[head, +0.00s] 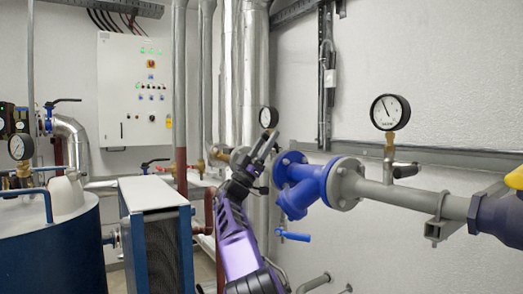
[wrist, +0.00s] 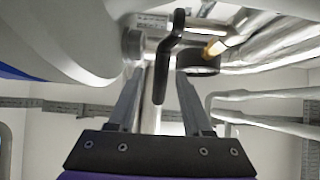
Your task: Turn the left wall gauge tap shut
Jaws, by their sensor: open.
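In the wrist view a black tap lever (wrist: 168,52) hangs down from a metal tap body (wrist: 133,45). My gripper, also in the wrist view (wrist: 158,78), is open, with one finger on each side of the lever in the picture. I cannot tell whether either finger touches it.
A blue flanged valve (head: 308,183) is just right of my gripper. The right wall gauge (head: 390,112) has its own tap lever (head: 404,169). A blue-sided plate unit (head: 158,240) and a blue tank (head: 60,250) stand at left. Vertical pipes (head: 228,70) rise behind.

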